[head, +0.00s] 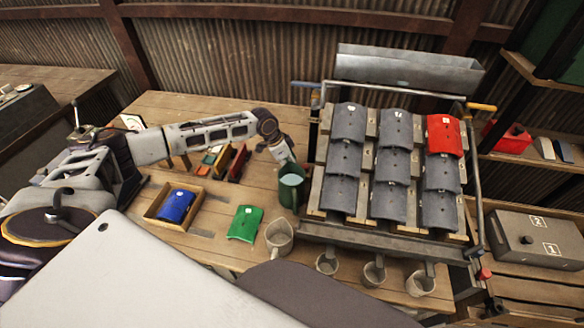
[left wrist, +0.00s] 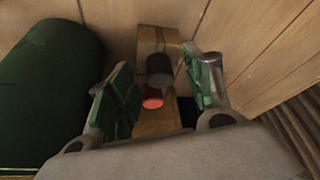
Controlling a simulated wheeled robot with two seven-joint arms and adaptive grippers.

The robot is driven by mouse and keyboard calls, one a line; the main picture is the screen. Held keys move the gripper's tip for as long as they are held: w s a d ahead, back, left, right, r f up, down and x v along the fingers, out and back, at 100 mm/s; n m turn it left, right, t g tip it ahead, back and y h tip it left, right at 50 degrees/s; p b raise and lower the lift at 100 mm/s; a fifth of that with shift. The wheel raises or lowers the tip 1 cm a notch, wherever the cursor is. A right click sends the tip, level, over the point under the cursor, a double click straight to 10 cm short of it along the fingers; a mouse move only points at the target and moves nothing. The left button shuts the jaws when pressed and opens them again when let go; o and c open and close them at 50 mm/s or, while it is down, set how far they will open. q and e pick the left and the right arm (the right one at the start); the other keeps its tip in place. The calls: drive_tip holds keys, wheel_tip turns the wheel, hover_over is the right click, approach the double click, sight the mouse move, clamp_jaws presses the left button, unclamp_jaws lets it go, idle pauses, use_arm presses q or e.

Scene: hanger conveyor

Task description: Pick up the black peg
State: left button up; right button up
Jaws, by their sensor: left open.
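The black peg (left wrist: 159,70) shows in the left wrist view as a short dark cylinder at a wooden block (left wrist: 158,40). A red peg (left wrist: 152,99) sits just below it in that picture. My left gripper (left wrist: 157,76) is open, with its green-padded fingers on either side of the pegs. I cannot tell whether either finger touches the black peg. In the head view my left gripper (head: 285,158) points down by the green jug (head: 291,187), and I cannot make out the pegs there. My right gripper is not in view.
The dark green round surface (left wrist: 45,90) is close to the left finger. A rack of grey tiles (head: 345,160) with one red tile (head: 445,135) stands to the right. A blue tile (head: 176,205) in a tray, a green tile (head: 245,223) and a beige jug (head: 279,238) are nearby.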

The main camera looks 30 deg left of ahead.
use_arm(q)
drive_tip(key=c, duration=1)
drive_tip(key=shift+o, duration=0.2)
wheel_tip(320, 180, up, 10)
drive_tip(key=shift+r, duration=0.1)
idle(0.6)
